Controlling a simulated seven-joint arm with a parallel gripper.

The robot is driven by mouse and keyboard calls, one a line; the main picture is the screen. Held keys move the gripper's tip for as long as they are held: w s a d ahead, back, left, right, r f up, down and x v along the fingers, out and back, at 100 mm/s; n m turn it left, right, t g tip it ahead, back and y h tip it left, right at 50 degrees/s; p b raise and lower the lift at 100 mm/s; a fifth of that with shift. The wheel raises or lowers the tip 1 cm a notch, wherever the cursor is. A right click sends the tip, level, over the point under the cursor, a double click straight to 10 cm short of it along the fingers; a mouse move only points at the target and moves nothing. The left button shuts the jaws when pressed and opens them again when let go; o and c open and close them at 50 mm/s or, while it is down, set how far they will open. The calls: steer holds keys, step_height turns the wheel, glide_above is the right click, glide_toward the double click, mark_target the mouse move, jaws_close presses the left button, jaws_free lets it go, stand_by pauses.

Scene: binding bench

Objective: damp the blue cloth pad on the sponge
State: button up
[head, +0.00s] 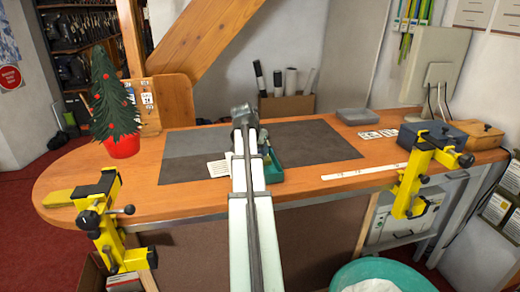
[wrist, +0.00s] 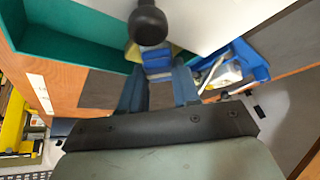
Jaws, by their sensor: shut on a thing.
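My gripper (wrist: 158,78) shows in the wrist view with its two blue-grey fingers closed on the blue cloth pad (wrist: 157,64). The pad shows as a small blue block with a paler band between the fingertips. A yellow patch (wrist: 180,55), which looks like the sponge, lies just beyond the pad. I cannot tell whether the two touch. A round black knob (wrist: 148,22) covers part of that area. In the head view my own arm hides the fingers, the pad and the sponge.
A green tray (wrist: 60,52) lies beside the gripper; it also shows in the head view (head: 272,172). A blue tray (wrist: 262,66) with pale items is at the right in the wrist view. Yellow clamps (head: 105,200) stand at the bench front. The dark mat's right side (head: 318,142) is clear.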

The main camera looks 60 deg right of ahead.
steer(key=shift+r, duration=0.1)
steer(key=shift+r, duration=3.4)
